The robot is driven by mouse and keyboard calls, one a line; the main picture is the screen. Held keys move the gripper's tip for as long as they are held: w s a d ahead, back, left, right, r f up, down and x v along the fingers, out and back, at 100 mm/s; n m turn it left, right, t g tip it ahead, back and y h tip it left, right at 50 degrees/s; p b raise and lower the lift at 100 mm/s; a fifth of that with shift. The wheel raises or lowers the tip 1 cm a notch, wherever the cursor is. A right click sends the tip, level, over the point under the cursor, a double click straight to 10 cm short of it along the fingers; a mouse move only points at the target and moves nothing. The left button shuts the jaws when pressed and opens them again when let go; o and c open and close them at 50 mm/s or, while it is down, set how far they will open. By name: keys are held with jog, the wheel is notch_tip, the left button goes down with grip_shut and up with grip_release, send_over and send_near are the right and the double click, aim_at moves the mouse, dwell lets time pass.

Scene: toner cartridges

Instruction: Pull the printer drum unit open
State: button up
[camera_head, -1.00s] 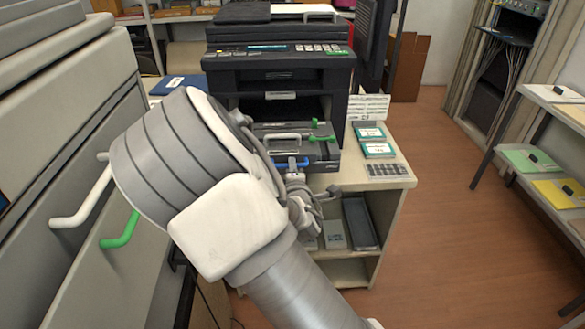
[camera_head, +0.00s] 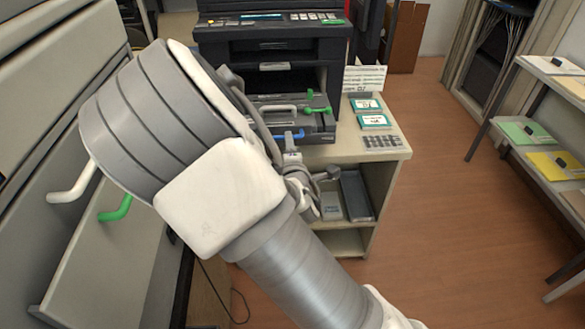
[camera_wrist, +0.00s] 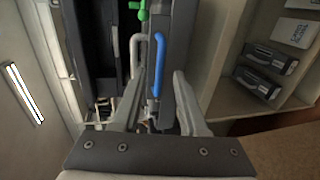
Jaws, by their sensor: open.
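The dark printer (camera_head: 270,45) stands on a cabinet, with a dark opening in its front. Below the opening, a dark unit (camera_head: 322,126) juts forward, with a grey handle (camera_head: 278,109), a green lever (camera_head: 318,106) and a blue handle (camera_head: 288,135). In the wrist view, the blue handle (camera_wrist: 157,65) appears between the fingertips of my gripper (camera_wrist: 161,74). The grey handle (camera_wrist: 134,50) is left of it, partly behind the left finger. The green lever (camera_wrist: 143,12) is at the top. My gripper is open; I cannot tell whether a finger touches the blue handle.
A beige cabinet (camera_head: 395,153) carries the printer and two teal-labelled boxes (camera_head: 367,105). Its open shelf holds cartridges (camera_wrist: 257,82). A large grey machine with white and green handles (camera_head: 117,208) stands close left of my arm. The floor (camera_head: 450,220) at right is clear.

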jog(key=p+v, duration=0.2)
jog(key=r+p+v, duration=0.1)
jog(key=p+v, duration=0.1)
jog(key=v, duration=0.1)
jog(key=shift+s+a, duration=0.1)
jog(key=shift+a, duration=0.1)
jog(key=p, duration=0.3)
jog(key=shift+s+a+r, duration=0.1)
jog(key=shift+s+r, duration=0.05)
jog(key=shift+s, duration=0.05)
jog(key=shift+s+p, duration=0.1)
jog(key=shift+p, duration=0.4)
jog(key=shift+s+p, duration=0.15)
jog(key=shift+p, duration=0.35)
jog(key=f+p+v, duration=0.1)
jog(key=p+v, duration=0.6)
jog(key=p, duration=0.1)
jog(key=shift+s+d, duration=0.25)
jog(key=shift+d, duration=0.1)
